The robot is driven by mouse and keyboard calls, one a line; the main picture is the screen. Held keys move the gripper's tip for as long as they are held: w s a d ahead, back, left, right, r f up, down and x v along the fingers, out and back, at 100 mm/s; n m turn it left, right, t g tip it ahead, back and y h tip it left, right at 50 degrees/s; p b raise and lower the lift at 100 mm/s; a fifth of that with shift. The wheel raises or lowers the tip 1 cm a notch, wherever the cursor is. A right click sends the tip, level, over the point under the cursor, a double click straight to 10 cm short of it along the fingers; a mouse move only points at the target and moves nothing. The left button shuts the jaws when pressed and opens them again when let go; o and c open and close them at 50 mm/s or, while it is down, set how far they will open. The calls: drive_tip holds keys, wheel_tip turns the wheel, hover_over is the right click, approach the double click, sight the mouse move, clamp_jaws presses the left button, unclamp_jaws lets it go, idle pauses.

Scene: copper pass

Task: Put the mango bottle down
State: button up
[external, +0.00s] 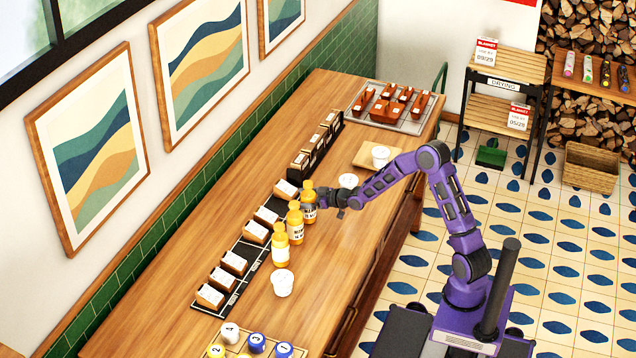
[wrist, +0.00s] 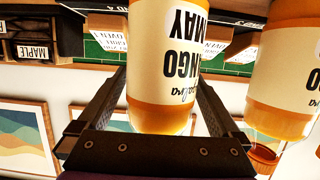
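The mango bottle (wrist: 163,60) is yellow-orange with a cream label reading "...NGO" and "MAY", upside down in the wrist view. It sits between the two fingers of my gripper (wrist: 163,90), which press close on both its sides. In the external view my gripper (external: 338,198) reaches from the right to this bottle (external: 309,208), the farthest of three similar bottles in a row. The middle bottle (external: 295,222) and the near bottle (external: 281,250) stand upright on the wooden counter (external: 185,285). I cannot tell whether the held bottle touches the counter.
Black racks with small labelled boxes (external: 234,263) run along the left of the bottles. Numbered balls (external: 256,342) sit at the near end.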

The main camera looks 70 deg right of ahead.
drive_tip(key=shift+r, duration=0.1)
drive_tip(key=shift+s+r, duration=0.15)
drive_tip(key=p+v, duration=0.1)
drive_tip(key=v, duration=1)
drive_tip(key=shift+s, duration=0.35)
drive_tip(key=shift+w+r, duration=0.1)
drive_tip(key=shift+r, duration=0.05)
